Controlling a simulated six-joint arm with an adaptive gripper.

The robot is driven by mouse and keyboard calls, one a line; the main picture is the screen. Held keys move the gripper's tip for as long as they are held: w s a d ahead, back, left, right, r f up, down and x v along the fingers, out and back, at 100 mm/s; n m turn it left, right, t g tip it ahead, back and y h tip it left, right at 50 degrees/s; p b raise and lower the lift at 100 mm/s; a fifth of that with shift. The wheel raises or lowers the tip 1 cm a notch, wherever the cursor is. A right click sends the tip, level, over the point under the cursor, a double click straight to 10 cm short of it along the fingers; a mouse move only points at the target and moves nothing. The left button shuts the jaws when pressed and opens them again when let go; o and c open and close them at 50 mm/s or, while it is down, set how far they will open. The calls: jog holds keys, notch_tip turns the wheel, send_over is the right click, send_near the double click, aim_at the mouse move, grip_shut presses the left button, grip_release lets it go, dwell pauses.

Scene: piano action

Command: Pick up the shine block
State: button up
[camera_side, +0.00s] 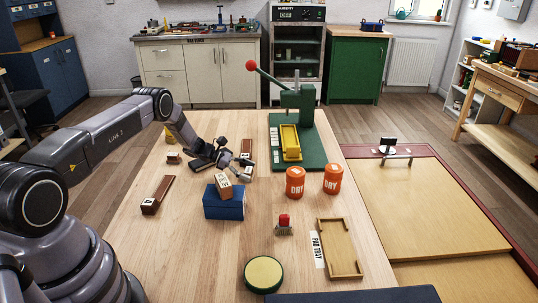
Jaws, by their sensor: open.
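My gripper (238,163) is open, low over the wooden table behind a blue box. Several brown blocks with pale ends or labels are in view, and the lettering is too small to show which is the shine block. One small block (223,187) lies tilted on top of the blue box (224,207), in front of my gripper. Another block (246,147) stands just behind and right of the fingers. A long dark brown block (158,194) lies apart at the left. No block is visibly held; the gripper partly hides the table there.
A green press (303,105) with a yellow tray (290,142) stands at the back right. Two orange DRY tins (295,182) stand right of the blue box.

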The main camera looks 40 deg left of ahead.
jog(key=c, duration=1.1)
